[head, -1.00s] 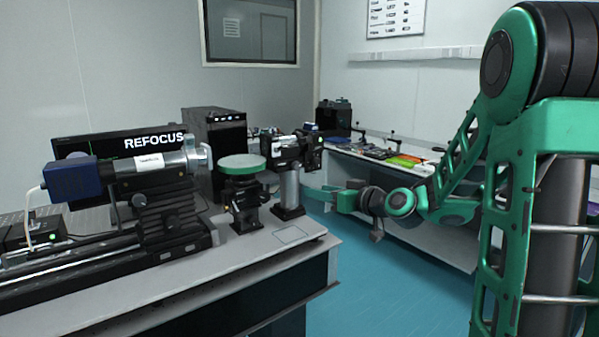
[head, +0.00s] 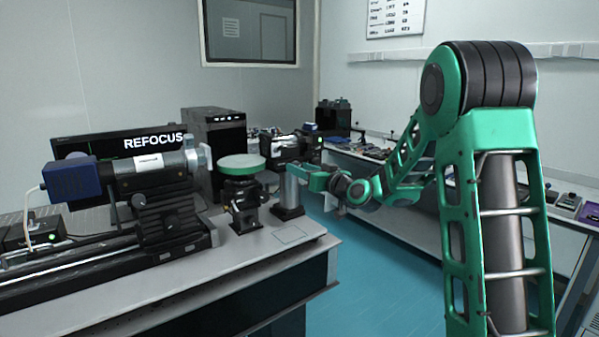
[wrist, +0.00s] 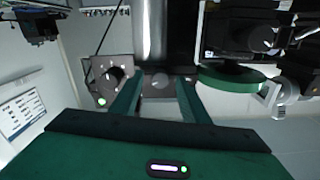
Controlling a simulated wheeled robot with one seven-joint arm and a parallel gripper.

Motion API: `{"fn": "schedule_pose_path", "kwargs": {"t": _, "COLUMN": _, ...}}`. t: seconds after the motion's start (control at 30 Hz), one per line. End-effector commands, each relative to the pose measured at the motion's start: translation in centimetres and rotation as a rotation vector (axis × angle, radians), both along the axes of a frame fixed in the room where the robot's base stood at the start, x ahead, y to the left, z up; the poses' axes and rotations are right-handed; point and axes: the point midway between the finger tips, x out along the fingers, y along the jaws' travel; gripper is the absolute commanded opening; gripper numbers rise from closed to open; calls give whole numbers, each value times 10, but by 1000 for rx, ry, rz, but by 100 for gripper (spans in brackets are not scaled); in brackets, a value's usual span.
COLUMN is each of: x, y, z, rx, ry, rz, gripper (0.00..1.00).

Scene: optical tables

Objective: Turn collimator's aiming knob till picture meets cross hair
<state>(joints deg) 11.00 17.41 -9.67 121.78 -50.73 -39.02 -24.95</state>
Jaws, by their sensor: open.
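My gripper (head: 303,172) is open beside the grey post (head: 291,192) of a black instrument (head: 291,147) at the bench's far right end. In the wrist view, which is upside down, a round grey knob-like part (wrist: 159,81) shows between the two green fingers; I cannot tell whether they touch it. A silver tube (head: 155,163) with a white label and blue box (head: 70,181) lies on a black mount at left. I cannot tell which instrument is the collimator. A dark screen (head: 90,146) reads "REFOCUS"; no cross hair can be made out.
A green round platform (head: 240,161) on a black stand is close left of my gripper; it also shows in the wrist view (wrist: 231,79). A black tower (head: 214,135) stands behind it. The bench front (head: 240,255) is clear. Blue floor (head: 375,270) separates the benches.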

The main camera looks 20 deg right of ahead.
Motion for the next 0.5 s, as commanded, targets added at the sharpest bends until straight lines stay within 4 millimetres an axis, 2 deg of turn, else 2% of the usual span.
{"fn": "schedule_pose_path", "kwargs": {"t": 0.13, "x": 7, "y": 3, "z": 0, "rx": -1, "ry": 0, "rz": 1, "gripper": 42}}
{"fn": "schedule_pose_path", "kwargs": {"t": 0.4, "x": 8, "y": 3, "z": 0, "rx": 0, "ry": 0, "rz": 0, "gripper": 42}}
{"fn": "schedule_pose_path", "kwargs": {"t": 0.43, "x": 8, "y": 3, "z": 0, "rx": 0, "ry": 0, "rz": 0, "gripper": 37}}
{"fn": "schedule_pose_path", "kwargs": {"t": 0.5, "x": 8, "y": 3, "z": 0, "rx": 0, "ry": 0, "rz": 0, "gripper": 20}}
